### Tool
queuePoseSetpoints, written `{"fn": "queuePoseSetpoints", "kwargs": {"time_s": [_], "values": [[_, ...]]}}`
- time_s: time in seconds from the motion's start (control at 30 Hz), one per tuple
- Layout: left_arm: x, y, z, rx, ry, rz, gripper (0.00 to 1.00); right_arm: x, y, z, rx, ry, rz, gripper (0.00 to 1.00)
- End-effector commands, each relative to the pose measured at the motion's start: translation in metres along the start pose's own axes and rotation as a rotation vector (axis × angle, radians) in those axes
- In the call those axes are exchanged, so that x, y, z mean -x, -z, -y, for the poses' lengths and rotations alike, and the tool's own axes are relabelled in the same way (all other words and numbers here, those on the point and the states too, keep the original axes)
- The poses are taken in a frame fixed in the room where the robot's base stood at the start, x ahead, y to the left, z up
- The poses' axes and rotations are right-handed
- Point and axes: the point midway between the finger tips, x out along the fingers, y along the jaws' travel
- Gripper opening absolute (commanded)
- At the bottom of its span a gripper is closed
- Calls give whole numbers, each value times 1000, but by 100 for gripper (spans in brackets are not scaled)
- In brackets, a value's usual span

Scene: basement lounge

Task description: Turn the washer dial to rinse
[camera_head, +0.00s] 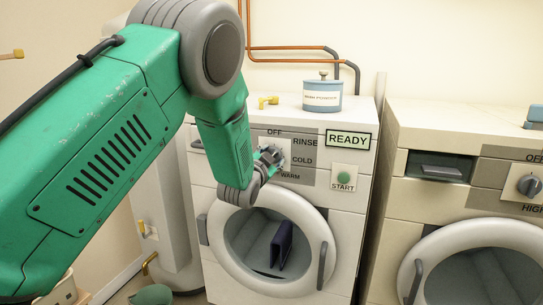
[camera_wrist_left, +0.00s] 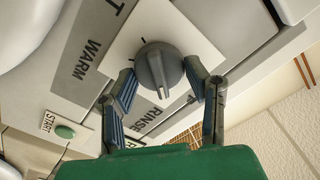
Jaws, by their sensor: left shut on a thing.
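The washer (camera_head: 350,190) stands at centre, with a control panel (camera_head: 305,178) marked OFF, RINSE, COLD and WARM. My left gripper (camera_head: 268,160) reaches its dial from the left and hides most of it in the head view. In the left wrist view, the grey dial (camera_wrist_left: 158,66) sits on a white plate between the two fingers of my left gripper (camera_wrist_left: 161,76), which is shut on it. The dial's ridge points down in that view, towards the RINSE side; I cannot tell its exact mark. My right gripper is not in view.
A green START button (camera_head: 344,176) and a READY display (camera_head: 348,140) are right of the dial. A blue canister (camera_head: 322,98) stands on the washer. A second machine (camera_head: 420,125) stands at the right. Copper pipes (camera_head: 290,48) run along the wall.

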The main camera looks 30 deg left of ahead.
Motion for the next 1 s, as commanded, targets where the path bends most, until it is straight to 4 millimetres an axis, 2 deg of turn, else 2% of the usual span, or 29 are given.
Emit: {"fn": "queuePoseSetpoints", "kwargs": {"time_s": [0.4, 0.93, 0.97, 1.0], "values": [[0, 1, -2, -186, -2, -4, 14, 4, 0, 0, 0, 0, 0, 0], [0, 1, -4, -208, -4, -3, 14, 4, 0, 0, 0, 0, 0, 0], [0, 1, -4, -208, -4, -3, 50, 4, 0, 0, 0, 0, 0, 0], [0, 1, -4, -208, -4, -3, 63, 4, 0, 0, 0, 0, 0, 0]]}}
